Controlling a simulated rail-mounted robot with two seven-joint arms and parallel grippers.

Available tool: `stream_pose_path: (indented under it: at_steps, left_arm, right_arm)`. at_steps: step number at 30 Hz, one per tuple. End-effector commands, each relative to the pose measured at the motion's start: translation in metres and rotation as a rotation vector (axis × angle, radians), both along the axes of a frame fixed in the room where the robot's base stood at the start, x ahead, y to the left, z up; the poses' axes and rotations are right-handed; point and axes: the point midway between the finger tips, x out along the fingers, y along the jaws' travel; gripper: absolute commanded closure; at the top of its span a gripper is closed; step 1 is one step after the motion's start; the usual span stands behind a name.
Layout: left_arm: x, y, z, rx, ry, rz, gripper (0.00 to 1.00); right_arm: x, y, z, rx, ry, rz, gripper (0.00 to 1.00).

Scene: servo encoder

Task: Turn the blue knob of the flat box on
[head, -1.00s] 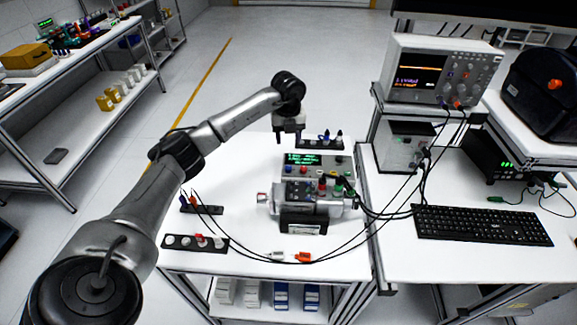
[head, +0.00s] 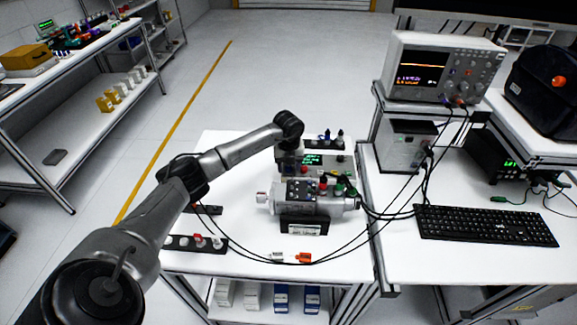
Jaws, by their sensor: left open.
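The flat box (head: 332,172) is a pale grey unit with a green-lit display, standing on the white table behind the grey motor assembly. I cannot make out its blue knob; the box's left part is hidden behind my left gripper and wrist. My left gripper (head: 289,172) is open and points down over the left end of the box, left of the display. I cannot tell whether its fingers touch anything. My right gripper is not in view.
The motor assembly (head: 310,197) with coloured connectors stands just in front of the box, its black cables running right. A rack of dark-tipped pieces (head: 325,143) is behind the box. An oscilloscope (head: 440,70) and keyboard (head: 485,225) stand on the right.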

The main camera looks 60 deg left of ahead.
Motion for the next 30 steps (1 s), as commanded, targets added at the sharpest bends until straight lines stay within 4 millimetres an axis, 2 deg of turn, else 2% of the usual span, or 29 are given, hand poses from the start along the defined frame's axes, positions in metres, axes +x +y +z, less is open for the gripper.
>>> stream_pose_path:
  at_steps: [8, 23, 30]
  left_arm:
    - [-0.0001, 0.0000, -0.0008, 0.000, 0.000, 0.000, 0.48]
    - [-0.0001, 0.0000, -0.0006, 0.000, 0.000, 0.000, 0.96]
    - [-0.0001, 0.0001, 0.0001, 0.000, 0.000, -0.022, 0.98]
  right_arm:
    - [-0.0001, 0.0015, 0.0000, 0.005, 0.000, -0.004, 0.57]
    - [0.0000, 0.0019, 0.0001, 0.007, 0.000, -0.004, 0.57]
    - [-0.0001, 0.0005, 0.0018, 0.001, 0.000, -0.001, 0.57]
